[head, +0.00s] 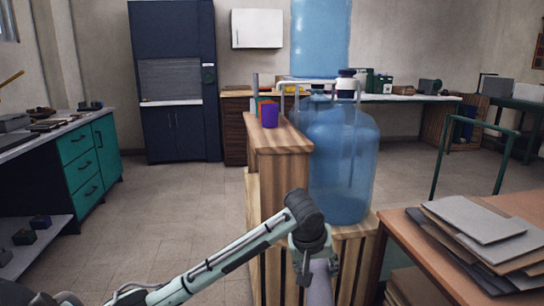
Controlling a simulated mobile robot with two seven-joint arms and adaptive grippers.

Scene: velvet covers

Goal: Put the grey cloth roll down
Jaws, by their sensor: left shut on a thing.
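My left arm reaches in from the bottom left, and its gripper (316,256) points down in front of the wooden stand, low in the head view. It is shut on the grey cloth roll (320,284), a pale grey-lilac upright shape below the gripper. The lower end of the roll is cut off by the bottom edge of the picture, so I cannot see what is under it. The fingertips are mostly hidden by the gripper's own body. My right gripper is not in view.
A large blue water bottle (345,160) stands just behind the gripper on the slatted wooden stand (352,232). A purple cup (269,115) stands on the taller wooden ledge (283,141). Grey sheets (475,218) cover part of the table at right. Floor is open at left.

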